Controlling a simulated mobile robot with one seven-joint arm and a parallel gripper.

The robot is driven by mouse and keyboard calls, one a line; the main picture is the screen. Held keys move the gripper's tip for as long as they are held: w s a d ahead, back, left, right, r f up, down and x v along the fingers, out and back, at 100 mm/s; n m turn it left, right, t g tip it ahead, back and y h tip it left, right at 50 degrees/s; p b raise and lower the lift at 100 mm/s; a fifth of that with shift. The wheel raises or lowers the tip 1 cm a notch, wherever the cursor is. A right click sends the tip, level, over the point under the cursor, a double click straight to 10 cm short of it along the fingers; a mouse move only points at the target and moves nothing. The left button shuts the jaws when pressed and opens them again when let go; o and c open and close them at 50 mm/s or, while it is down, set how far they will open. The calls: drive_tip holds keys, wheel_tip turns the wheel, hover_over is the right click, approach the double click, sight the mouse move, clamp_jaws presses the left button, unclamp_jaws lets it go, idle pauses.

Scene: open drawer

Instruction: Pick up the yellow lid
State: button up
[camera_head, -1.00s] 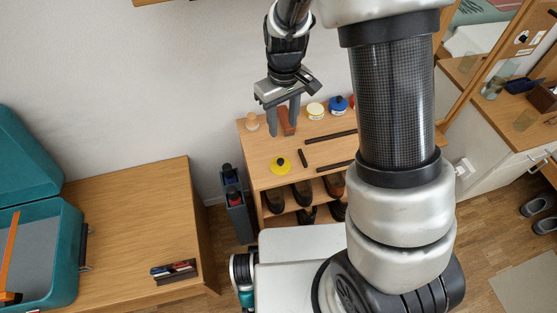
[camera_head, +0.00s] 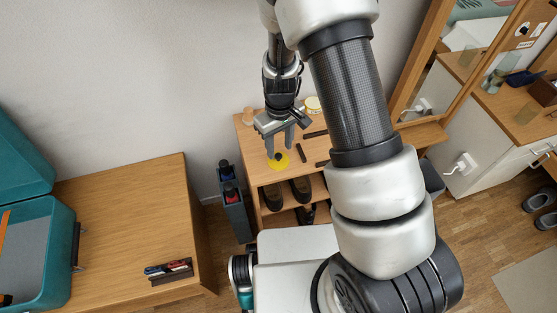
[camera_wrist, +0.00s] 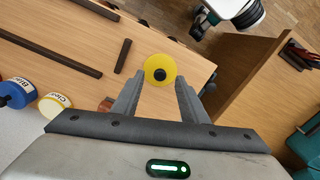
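The yellow lid (camera_head: 278,161) is a round disc with a black knob in its middle. It lies on the top of the small wooden shelf near its front left edge. My gripper (camera_head: 279,150) is open, with its two grey fingers pointing down above the lid. In the wrist view the yellow lid (camera_wrist: 160,70) shows whole, just beyond and between the spread fingertips of my gripper (camera_wrist: 160,82). Nothing is between the fingers. From the head view I cannot tell how high the fingertips are above the lid.
Dark bars (camera_wrist: 55,52) lie on the shelf top. Shoes (camera_head: 272,195) fill the shelf below. A wooden cabinet (camera_head: 130,215) stands at left.

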sight(279, 156)
wheel_tip(279, 156, down, 4)
drive_tip(key=shift+w+a+r+b, duration=0.1)
drive_tip(key=shift+r+b, duration=0.05)
drive_tip(key=shift+b, duration=0.2)
clamp_jaws()
